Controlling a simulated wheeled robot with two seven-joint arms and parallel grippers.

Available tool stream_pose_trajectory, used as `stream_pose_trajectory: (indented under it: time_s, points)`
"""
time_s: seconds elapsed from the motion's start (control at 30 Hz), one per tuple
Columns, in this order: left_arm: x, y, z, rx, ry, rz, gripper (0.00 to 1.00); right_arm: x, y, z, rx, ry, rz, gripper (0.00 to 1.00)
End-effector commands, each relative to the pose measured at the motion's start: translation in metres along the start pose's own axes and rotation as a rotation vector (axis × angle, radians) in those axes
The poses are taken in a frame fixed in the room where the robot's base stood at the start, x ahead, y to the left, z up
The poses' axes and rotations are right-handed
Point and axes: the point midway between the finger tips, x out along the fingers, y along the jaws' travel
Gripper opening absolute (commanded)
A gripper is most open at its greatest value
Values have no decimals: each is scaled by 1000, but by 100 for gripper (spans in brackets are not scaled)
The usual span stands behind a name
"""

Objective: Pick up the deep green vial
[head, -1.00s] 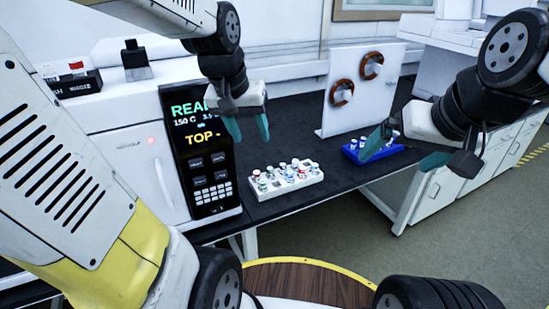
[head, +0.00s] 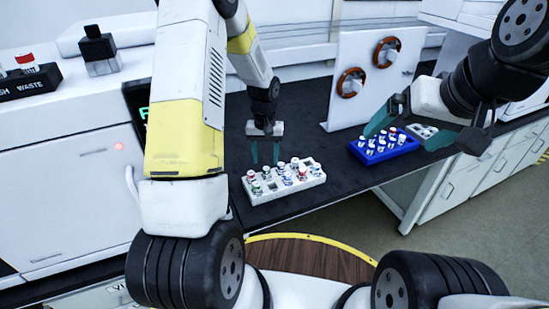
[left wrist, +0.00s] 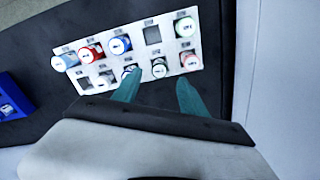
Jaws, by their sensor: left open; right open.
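A white rack (head: 300,187) on the black bench holds several capped vials; it also shows in the left wrist view (left wrist: 105,78). One vial with a dark, greenish-looking rim (left wrist: 160,70) stands in the row nearest my left fingers. Another green-rimmed vial (left wrist: 185,27) stands in a corner of the rack, also seen in the head view (head: 256,187). I cannot tell for sure which is the deep green one. My left gripper (head: 265,155) is open and empty, pointing down over the rack's far edge. My right gripper (head: 408,125) is open and empty, above the blue rack.
A white upright panel (head: 338,108) with brown rings stands behind. A white instrument (head: 70,160) fills the left. Bare bench lies between the racks.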

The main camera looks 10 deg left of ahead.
Motion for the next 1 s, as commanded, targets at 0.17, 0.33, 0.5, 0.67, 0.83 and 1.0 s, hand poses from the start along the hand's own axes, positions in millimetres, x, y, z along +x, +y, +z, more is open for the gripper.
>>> stream_pose_trajectory:
  time_s: [0.17, 0.33, 0.5, 0.67, 0.83, 1.0]
  points:
    - [25, 1, 1, 0, -4, 0, 50, 0, 0, 0, 0, 0, 0, 100]
    - [48, 1, 0, 1, -2, 0, 50, 0, 0, 0, 0, 0, 0, 100]
    - [54, 2, 0, 0, 0, 0, 50, 0, 0, 0, 0, 0, 0, 100]
    - [53, 2, 0, 0, 0, 0, 46, 0, 0, 0, 0, 0, 0, 100]
    - [53, 2, 0, 1, 0, 0, 13, 0, 0, 0, 0, 0, 0, 100]
    - [53, 2, 0, 1, 0, 0, 0, 0, 0, 0, 0, 0, 0, 100]
